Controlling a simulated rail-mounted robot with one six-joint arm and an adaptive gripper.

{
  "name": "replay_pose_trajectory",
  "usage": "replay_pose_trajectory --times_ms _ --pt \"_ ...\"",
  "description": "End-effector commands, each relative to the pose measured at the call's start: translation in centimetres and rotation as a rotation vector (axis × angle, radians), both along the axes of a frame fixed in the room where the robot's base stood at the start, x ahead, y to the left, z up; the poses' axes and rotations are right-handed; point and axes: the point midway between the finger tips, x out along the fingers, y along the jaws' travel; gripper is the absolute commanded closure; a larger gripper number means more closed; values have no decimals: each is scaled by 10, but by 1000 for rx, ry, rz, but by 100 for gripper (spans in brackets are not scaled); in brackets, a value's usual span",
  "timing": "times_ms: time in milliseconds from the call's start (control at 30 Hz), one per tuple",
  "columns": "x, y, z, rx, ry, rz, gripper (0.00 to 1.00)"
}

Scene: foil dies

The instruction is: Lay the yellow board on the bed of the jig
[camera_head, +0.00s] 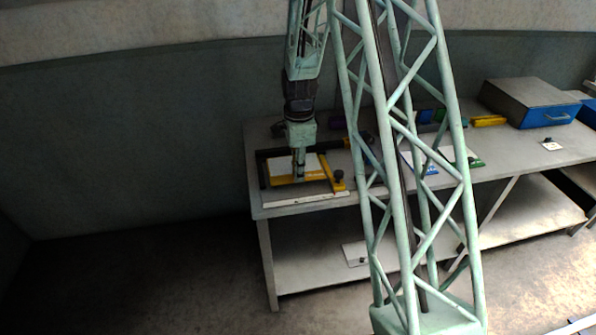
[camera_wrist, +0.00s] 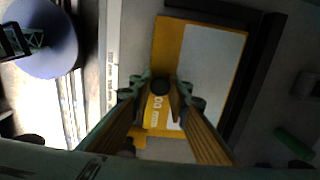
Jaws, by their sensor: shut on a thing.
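The yellow board (camera_head: 285,181) has a white panel on top and is at the left end of the bench, within the dark-barred jig (camera_head: 263,170). In the wrist view the board (camera_wrist: 168,40) is beneath my fingers, with a dark L-shaped bar of the jig (camera_wrist: 262,75) beyond its right and top edges and a gap between. My gripper (camera_head: 299,176) points down at the board. I cannot tell whether the board touches the bed.
A yellow piece with a black knob (camera_head: 338,180) stands at the jig's front right. A pale strip (camera_head: 305,199) runs along the bench's front edge. White-topped boards (camera_head: 418,163) and a grey box with a blue front (camera_head: 535,103) lie further right. The lower shelf holds a white plate (camera_head: 356,253).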

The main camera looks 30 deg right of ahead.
Motion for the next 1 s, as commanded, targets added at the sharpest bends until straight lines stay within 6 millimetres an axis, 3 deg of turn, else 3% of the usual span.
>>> replay_pose_trajectory --times_ms 1000 --pt "0 0 -8 0 -1 0 100"
